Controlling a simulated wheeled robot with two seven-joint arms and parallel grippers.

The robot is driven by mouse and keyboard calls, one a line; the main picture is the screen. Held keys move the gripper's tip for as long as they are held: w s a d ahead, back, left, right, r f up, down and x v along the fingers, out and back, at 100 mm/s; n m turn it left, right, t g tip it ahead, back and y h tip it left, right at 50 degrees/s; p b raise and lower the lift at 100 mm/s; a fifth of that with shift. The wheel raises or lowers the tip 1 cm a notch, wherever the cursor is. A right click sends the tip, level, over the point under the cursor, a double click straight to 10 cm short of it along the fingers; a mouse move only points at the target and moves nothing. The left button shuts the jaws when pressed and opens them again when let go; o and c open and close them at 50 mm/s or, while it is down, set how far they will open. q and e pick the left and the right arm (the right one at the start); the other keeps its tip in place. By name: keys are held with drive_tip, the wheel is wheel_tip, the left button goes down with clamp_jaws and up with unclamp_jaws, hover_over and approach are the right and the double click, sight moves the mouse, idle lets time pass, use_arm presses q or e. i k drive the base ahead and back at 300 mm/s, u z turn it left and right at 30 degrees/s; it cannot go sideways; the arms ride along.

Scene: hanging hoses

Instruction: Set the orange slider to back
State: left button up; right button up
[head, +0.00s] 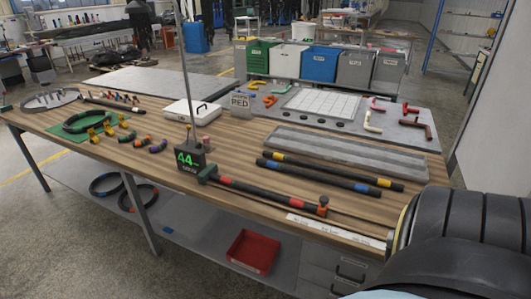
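A dark hose or rod (265,191) with red bands lies along the front of the wooden table. A small green clamp (207,173) is at its left end, beside a black box with a green "44" display (190,160). An orange-red piece with a dark knob (322,207) is at its right end; it may be the orange slider, but I cannot tell. No scale or "back" marking is readable. Neither gripper is in view; only a thick dark part of my own arm fills the lower right corner.
Two banded black rods (330,176) and a grey channel tray (345,152) lie behind. A red bin (252,251) sits on the lower shelf.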

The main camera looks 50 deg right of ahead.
sight(324, 200)
drive_tip(key=u, duration=0.45)
drive_tip(key=k, duration=0.6)
drive_tip(key=z, duration=1.3)
